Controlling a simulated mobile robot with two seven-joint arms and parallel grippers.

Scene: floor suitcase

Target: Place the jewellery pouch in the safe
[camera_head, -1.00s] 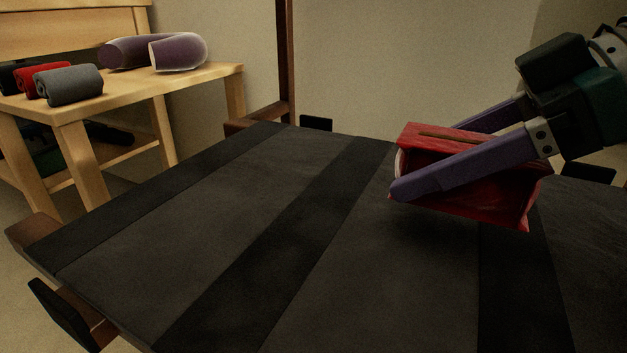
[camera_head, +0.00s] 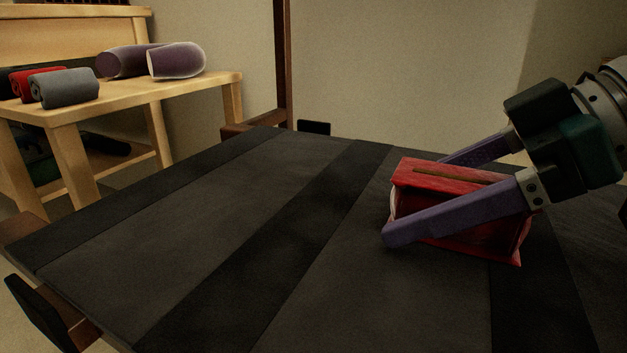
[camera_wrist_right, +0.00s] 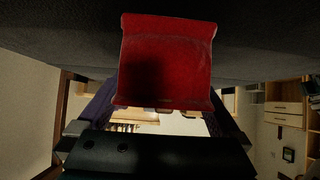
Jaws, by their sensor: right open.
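The jewellery pouch, a red box-like bag with a brown strip along its top (camera_head: 455,174), is at the right of the dark striped surface in the head view. It appears to rest on that surface. My right gripper (camera_head: 415,203) is open, with one purple finger along the near side of the pouch and the other behind it, partly hidden. In the right wrist view the pouch (camera_wrist_right: 167,62) sits between the fingers, close to the dark surface. I cannot make out a safe in these views. My left gripper is not in view.
The dark striped surface (camera_head: 200,235) is clear left of the pouch. A wooden bench (camera_head: 150,95) at the back left carries a purple neck pillow (camera_head: 176,61), a grey roll (camera_head: 64,88) and a red roll (camera_head: 24,80). A dark wooden post (camera_head: 284,60) stands behind.

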